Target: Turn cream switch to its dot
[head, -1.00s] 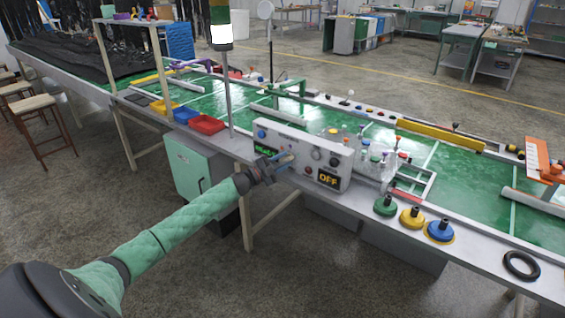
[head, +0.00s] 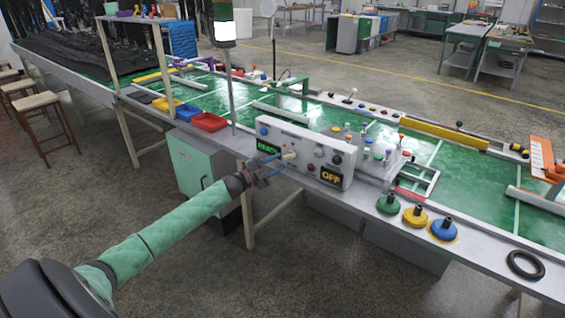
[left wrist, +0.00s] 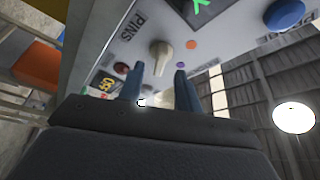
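The cream switch (head: 290,155) is on the front of the white control panel (head: 318,165). In the left wrist view the cream switch (left wrist: 160,55) has a pointed handle, with an orange dot (left wrist: 191,45) and a purple dot (left wrist: 180,64) on the panel beside it. My left gripper (head: 273,164) is in front of the panel. In the left wrist view its blue fingers (left wrist: 157,75) are apart, one on each side of the switch's near end. A gap shows on both sides, and I see no contact. My right gripper is out of view.
The panel also has a green READY display (head: 268,147), an OFF display (head: 331,178), a blue button (left wrist: 284,15) and a red button (left wrist: 123,68). Green, yellow and blue knobs (head: 416,215) and a black ring (head: 525,264) lie along the bench's front edge.

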